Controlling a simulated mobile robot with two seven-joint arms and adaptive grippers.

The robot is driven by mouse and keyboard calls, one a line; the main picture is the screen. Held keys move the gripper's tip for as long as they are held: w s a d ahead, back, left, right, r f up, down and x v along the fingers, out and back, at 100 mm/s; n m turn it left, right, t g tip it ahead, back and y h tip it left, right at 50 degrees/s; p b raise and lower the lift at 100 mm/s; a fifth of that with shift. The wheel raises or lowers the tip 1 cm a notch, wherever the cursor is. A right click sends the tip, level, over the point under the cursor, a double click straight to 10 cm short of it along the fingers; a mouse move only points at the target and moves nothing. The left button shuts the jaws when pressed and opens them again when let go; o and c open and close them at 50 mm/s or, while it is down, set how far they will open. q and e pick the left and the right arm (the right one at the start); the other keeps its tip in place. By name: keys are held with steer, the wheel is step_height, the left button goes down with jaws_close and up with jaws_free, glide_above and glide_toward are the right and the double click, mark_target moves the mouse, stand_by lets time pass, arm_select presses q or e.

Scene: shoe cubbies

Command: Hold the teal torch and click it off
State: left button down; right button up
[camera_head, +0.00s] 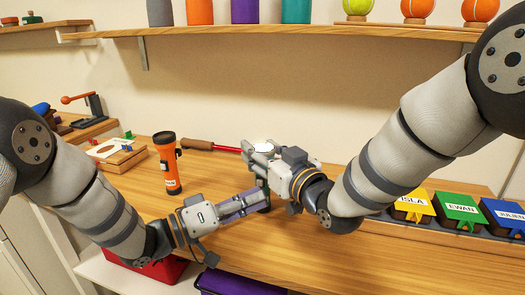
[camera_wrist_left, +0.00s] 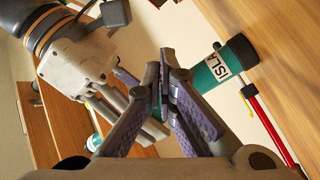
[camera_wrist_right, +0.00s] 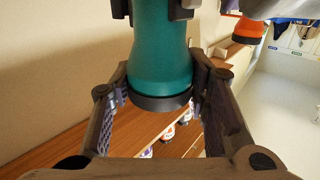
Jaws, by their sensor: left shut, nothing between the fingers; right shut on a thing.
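The teal torch (camera_wrist_right: 165,45) is held in my right gripper (camera_head: 258,160), with its dark-rimmed wide end towards the right wrist camera. In the head view its pale white lens face (camera_head: 263,148) points up, and the fingers hide much of its body. The left wrist view shows its lower body (camera_wrist_left: 234,60) with a white ISLA label. My left gripper (camera_head: 262,194) is shut and empty, its fingertips (camera_wrist_left: 167,68) close beside the torch's body below the right gripper. I cannot tell whether they touch it. The switch is not clearly visible.
An orange torch (camera_head: 166,162) stands upright on the wooden counter to the left. A red rod with a brown handle (camera_head: 198,144) lies behind the grippers. Labelled yellow, green and blue boxes (camera_head: 460,212) line the right. A shelf (camera_head: 230,32) crosses above. Bare counter lies in front.

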stand_by(0.5)
arm_select(q)
steer(key=shift+w+d, duration=0.1)
steer(key=shift+w, duration=0.3)
steer(key=shift+w, duration=0.35)
stand_by(0.4)
steer(key=shift+s, duration=0.75)
steer(key=shift+s+a, duration=0.3)
steer(key=shift+s, duration=0.7)
steer(key=shift+s+a, duration=0.3)
steer(key=shift+s, duration=0.65)
steer(key=shift+s+a, duration=0.3)
steer(key=shift+s, duration=0.7)
